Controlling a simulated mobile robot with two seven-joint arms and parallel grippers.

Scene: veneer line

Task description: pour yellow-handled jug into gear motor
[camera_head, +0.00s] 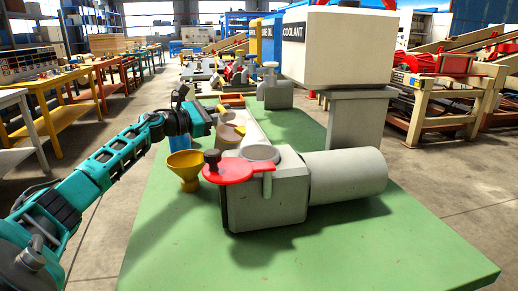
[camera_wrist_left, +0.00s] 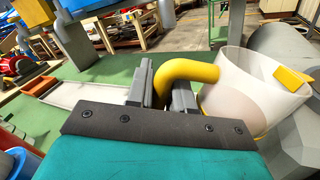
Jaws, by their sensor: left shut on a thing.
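The gear motor (camera_head: 345,178) is a grey block with a large cylinder, lying on the green table. A red plate (camera_head: 232,172) with a black knob sits at its top left, beside a pale round disc (camera_head: 260,153). My left gripper (camera_head: 208,116) is behind and left of the motor. In the left wrist view its fingers (camera_wrist_left: 163,90) are shut on the yellow handle (camera_wrist_left: 190,70) of the jug (camera_wrist_left: 235,90). The jug is translucent white with a yellow spout, and in the head view (camera_head: 229,137) it is beside the motor's far left side. Its exact tilt is unclear. My right gripper is out of view.
A yellow funnel (camera_head: 185,170) stands left of the motor. A blue container (camera_head: 178,142) is behind it. A white coolant tank (camera_head: 345,45) stands on a grey stand (camera_head: 357,118) at the back right. The table's front (camera_head: 300,265) is clear.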

